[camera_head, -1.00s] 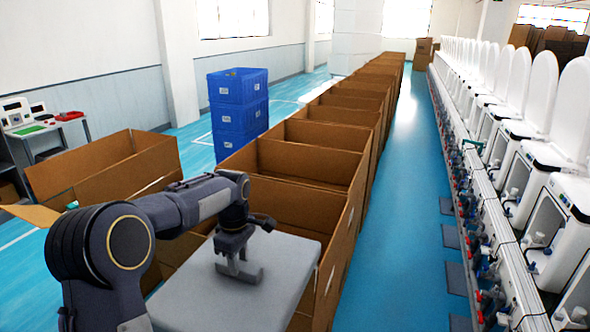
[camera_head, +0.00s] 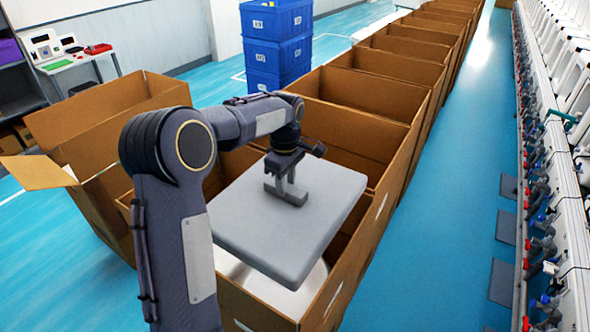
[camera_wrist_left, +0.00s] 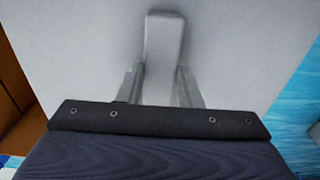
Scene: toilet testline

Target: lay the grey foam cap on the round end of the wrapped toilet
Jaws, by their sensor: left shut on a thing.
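The grey foam cap (camera_head: 290,222) is a flat, thick slab held roughly level over the near open cardboard box. My left gripper (camera_head: 286,194) is shut on a raised part in the middle of its top. In the left wrist view, the two fingers (camera_wrist_left: 160,88) straddle this pale ridge, and the cap (camera_wrist_left: 240,55) fills most of the picture. The wrapped toilet (camera_head: 262,292) shows only as a whitish surface inside the box, below the cap's near edge. Its round end is mostly hidden by the cap. I cannot tell whether the cap touches it. My right gripper is not in view.
The near box's right wall (camera_head: 352,275) rises close beside the cap. A row of open boxes (camera_head: 400,67) runs behind. Another open box (camera_head: 105,130) stands at left, with stacked blue crates (camera_head: 277,45) beyond. The blue floor at right (camera_head: 450,200) is clear.

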